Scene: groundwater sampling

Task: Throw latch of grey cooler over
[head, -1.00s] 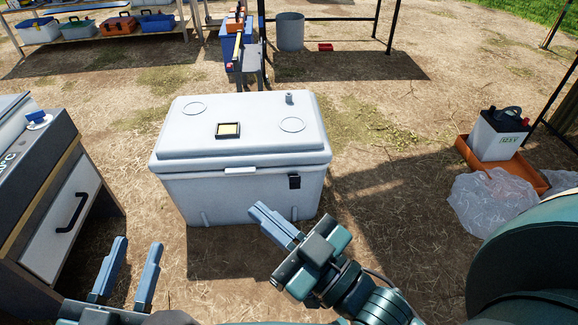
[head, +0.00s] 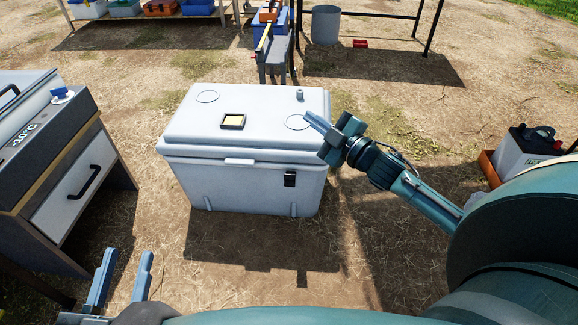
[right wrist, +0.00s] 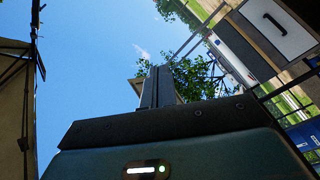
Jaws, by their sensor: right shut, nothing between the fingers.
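The grey cooler (head: 240,188) stands on the ground in the middle of the head view, its lid (head: 262,105) down. A black latch (head: 290,178) is on its front face near the right end, just under the lid edge. My right gripper (head: 312,119) is shut and empty, to the right of and above the latch, at the lid's right end; I cannot tell if it touches the lid. It also shows in the right wrist view (right wrist: 158,88), against sky. My left gripper (head: 120,275) is open and empty at the lower left, apart from the cooler.
A cabinet with a display and a black-handled drawer (head: 75,195) stands to the left. A white battery (head: 520,155) in an orange tray stands at the right. Behind are a blue box (head: 270,28), a grey bucket (head: 325,25) and a shelf of boxes. Ground before the cooler is clear.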

